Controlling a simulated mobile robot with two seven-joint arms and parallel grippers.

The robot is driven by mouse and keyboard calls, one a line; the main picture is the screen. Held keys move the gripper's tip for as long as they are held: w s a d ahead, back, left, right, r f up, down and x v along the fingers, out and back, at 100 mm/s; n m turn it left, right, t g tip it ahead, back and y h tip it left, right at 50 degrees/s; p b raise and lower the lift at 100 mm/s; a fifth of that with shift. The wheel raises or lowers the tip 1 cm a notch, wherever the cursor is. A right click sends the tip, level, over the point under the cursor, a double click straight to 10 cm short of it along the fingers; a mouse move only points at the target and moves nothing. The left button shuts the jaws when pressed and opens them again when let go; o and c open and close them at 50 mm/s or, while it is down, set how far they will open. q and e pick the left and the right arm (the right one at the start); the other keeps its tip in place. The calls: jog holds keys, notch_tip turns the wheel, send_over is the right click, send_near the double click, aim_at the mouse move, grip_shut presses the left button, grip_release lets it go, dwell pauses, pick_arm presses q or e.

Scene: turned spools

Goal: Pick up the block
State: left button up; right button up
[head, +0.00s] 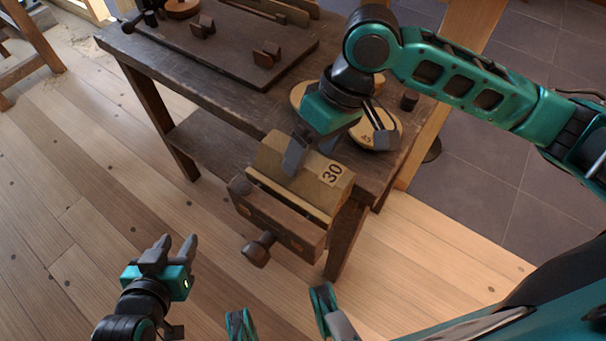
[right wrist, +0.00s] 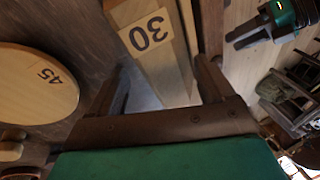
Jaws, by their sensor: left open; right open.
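The block (head: 331,176) is pale wood with a "30" label. It sits at the front end of the workbench, behind the front jaw of a wooden vise (head: 280,222); I cannot tell whether the vise grips it. The block also shows in the right wrist view (right wrist: 165,68), between the line of the two fingers. My right gripper (head: 338,152) is open just above the block, one finger overlapping its left part and the other over a round disc; contact is unclear. My left gripper (head: 174,246) is open and empty, low at the left, away from the bench.
A round wooden disc marked "45" (right wrist: 35,85) lies beside the block on the workbench (head: 215,85). A dark board (head: 235,45) with small wooden pieces lies farther back. The vise handle (head: 258,250) juts out in front. The plank floor at left is clear.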

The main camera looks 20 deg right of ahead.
jog(key=shift+c, duration=0.5)
grip_shut()
dwell(0.3)
